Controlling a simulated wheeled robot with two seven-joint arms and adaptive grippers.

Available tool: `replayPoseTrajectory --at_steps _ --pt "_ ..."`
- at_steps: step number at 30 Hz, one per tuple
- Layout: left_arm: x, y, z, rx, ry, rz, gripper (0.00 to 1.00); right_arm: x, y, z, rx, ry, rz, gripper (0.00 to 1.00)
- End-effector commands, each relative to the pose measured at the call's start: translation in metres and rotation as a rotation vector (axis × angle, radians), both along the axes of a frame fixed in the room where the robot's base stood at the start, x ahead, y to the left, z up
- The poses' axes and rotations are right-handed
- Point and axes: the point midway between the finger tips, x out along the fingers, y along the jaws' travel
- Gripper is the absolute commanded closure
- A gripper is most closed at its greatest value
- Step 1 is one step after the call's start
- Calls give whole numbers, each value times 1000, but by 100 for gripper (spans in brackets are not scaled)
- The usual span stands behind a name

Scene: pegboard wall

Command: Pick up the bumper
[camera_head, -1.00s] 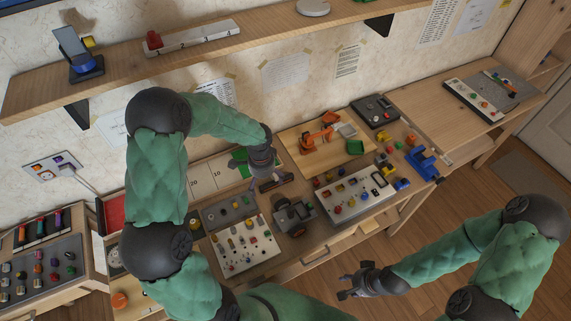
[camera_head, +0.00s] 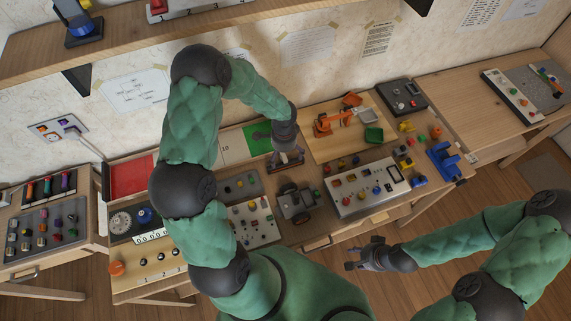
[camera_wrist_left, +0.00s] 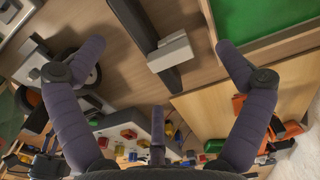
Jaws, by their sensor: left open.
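The bumper (camera_wrist_left: 165,50) looks like a dark bar with a light grey block on it. It lies on the wooden table in the left wrist view, beside a green panel. In the head view, the bumper (camera_head: 293,160) is partly hidden by my left gripper (camera_head: 286,154). In the wrist view, my left gripper (camera_wrist_left: 160,52) is open, with its purple fingers spread either side of the bumper and nothing held. I cannot tell the exact height above it. My right gripper (camera_head: 363,257) is empty, in front of the table, and its fingers look spread.
A wheeled grey vehicle (camera_head: 297,203) stands just in front of the bumper. A control panel (camera_head: 368,188) with knobs lies to its right. An orange robot-arm model (camera_head: 332,122) sits on a board behind. A shelf (camera_head: 240,36) runs along the wall above.

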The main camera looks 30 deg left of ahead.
Motion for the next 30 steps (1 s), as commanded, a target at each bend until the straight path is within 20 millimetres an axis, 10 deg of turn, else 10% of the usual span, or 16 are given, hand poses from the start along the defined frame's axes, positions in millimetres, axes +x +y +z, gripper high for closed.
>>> replayPoseTrajectory --at_steps 16,22,30 --pt "-6 -1 -43 0 1 0 0 0 0 -12 0 0 0 60" --pt "-6 -1 -43 0 1 0 54 0 0 -12 0 0 0 60" --pt "-6 -1 -43 0 3 -1 56 0 0 -12 0 0 0 60"
